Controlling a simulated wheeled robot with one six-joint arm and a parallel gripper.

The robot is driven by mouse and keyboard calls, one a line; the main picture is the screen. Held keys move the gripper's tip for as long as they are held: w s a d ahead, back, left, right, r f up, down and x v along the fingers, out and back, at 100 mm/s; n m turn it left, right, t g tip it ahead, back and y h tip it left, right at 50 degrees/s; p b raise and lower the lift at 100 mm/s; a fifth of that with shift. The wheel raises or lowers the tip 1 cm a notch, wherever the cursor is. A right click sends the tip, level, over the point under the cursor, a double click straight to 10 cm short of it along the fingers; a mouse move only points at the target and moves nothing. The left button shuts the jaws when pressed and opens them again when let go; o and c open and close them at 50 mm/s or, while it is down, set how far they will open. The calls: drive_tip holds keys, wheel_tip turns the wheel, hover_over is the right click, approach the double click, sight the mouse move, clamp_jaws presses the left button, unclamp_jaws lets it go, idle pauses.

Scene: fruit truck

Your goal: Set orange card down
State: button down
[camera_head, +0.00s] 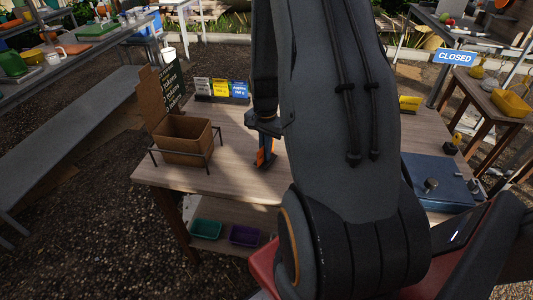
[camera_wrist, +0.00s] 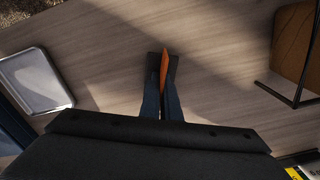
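The orange card (camera_head: 260,157) shows as a small orange patch at my gripper (camera_head: 266,160), low over the wooden table (camera_head: 225,170). In the wrist view, the card (camera_wrist: 164,66) is seen nearly edge-on, upright between the two dark fingertips of my gripper (camera_wrist: 162,72). The fingers are close together on it. Bare wood lies below and around it. I cannot tell whether the card's lower edge touches the table. My arm hides much of the table's middle in the head view.
A brown box (camera_head: 186,141) in a wire stand is left of my gripper. White (camera_head: 202,86), yellow (camera_head: 220,88) and blue (camera_head: 239,89) cards stand behind. A blue case (camera_head: 436,182) is at right. The wrist view shows a pale tray (camera_wrist: 38,80); wood between is clear.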

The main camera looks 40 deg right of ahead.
drive_tip(key=shift+f, duration=0.65)
drive_tip(key=shift+f, duration=0.1)
drive_tip(key=c, duration=2)
unclamp_jaws()
wheel_tip(320, 180, up, 12)
drive_tip(key=b, duration=0.3)
drive_tip(key=s+a+r+n, duration=0.1)
drive_tip(key=s+a+n, duration=0.1)
drive_tip(key=a+n, duration=0.2)
drive_tip(key=s+a+n+t, duration=0.1)
drive_tip(key=s+a+n, duration=0.2)
drive_tip(key=a, duration=0.7)
drive_tip(key=s+a+r+n, duration=0.1)
drive_tip(key=s+a+n, duration=0.2)
drive_tip(key=a+n, duration=0.4)
drive_tip(key=shift+a+r, duration=0.35)
drive_tip(key=shift+a, duration=0.1)
